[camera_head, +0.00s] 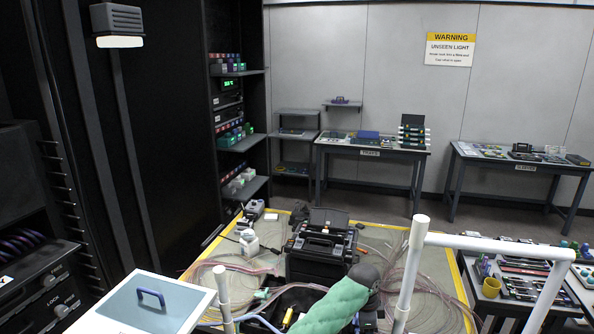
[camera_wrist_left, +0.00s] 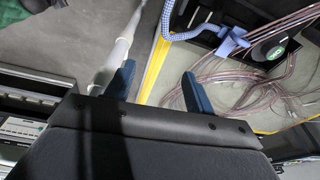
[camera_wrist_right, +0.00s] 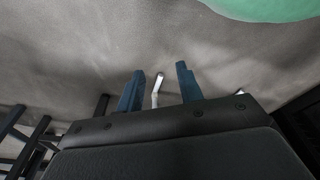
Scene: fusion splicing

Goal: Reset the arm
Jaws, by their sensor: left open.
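My left gripper (camera_wrist_left: 159,68) shows in the left wrist view as two blue fingers set wide apart with nothing held between them. A white pole and the yellow-edged work area (camera_wrist_left: 152,62) lie beyond it. My right gripper (camera_wrist_right: 160,68) shows in the right wrist view, its two blue fingers also apart. A thin white bar (camera_wrist_right: 157,90) shows in the gap, seemingly beyond the fingers and not gripped. Neither gripper shows in the head view. A green textured, sleeve-like form (camera_head: 335,308) with a dark end rises at the bottom of the head view.
A black splicing case (camera_head: 318,262) stands on the yellow-edged area among coiled fibers (camera_head: 405,285). White rails (camera_head: 490,244) cross the front right, above a tool cart (camera_head: 520,280). Benches (camera_head: 372,146) line the back wall.

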